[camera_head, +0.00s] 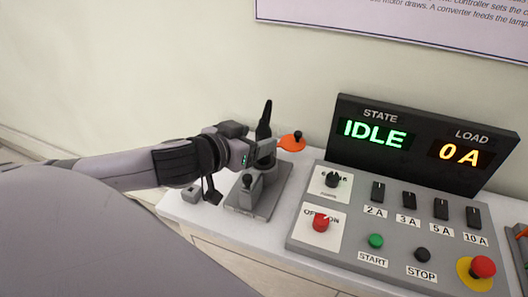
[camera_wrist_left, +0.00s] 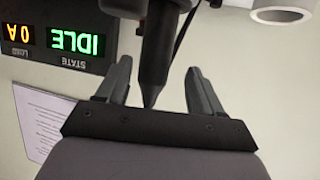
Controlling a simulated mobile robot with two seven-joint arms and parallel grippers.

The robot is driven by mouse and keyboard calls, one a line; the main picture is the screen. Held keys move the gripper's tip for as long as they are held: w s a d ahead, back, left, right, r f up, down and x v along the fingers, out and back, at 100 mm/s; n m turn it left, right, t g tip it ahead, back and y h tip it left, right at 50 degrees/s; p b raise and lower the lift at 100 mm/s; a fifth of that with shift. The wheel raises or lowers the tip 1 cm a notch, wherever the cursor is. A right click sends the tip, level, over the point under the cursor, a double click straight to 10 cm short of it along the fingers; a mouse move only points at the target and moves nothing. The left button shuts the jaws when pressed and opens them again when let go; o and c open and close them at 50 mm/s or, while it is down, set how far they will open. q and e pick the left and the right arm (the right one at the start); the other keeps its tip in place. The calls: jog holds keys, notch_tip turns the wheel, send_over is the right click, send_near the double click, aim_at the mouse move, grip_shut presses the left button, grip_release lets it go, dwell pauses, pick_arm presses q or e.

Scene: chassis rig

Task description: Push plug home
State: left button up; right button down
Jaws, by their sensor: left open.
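A black tapered piece (camera_head: 264,118), which looks like the top of the plug, stands upright above the grey fixture (camera_head: 268,200) left of the control panel. In the left wrist view the dark tapered piece (camera_wrist_left: 157,45) lies between my two fingers, with a gap on each side. My left gripper (camera_head: 265,153) is open around it and hides its lower part in the head view. I cannot tell how deep the plug sits. My right gripper is not in view.
An orange disc with a black knob (camera_head: 292,142) is just right of the gripper. The control panel (camera_head: 395,225) has switches, buttons and a red emergency stop (camera_head: 482,267). The display (camera_head: 420,140) reads IDLE and 0 A. A pale wall is close behind.

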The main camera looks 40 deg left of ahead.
pick_arm(q)
jog(key=x, duration=0.3)
jog(key=shift+w+d+f+p, duration=0.1)
jog(key=shift+w+d+p, duration=0.25)
jog(key=shift+w+p, duration=0.05)
jog(key=shift+w+f, duration=0.25)
jog(key=shift+w, duration=0.2)
jog(key=shift+c, duration=0.3)
jog(key=c, duration=1)
grip_shut()
jog(key=shift+r, duration=0.15)
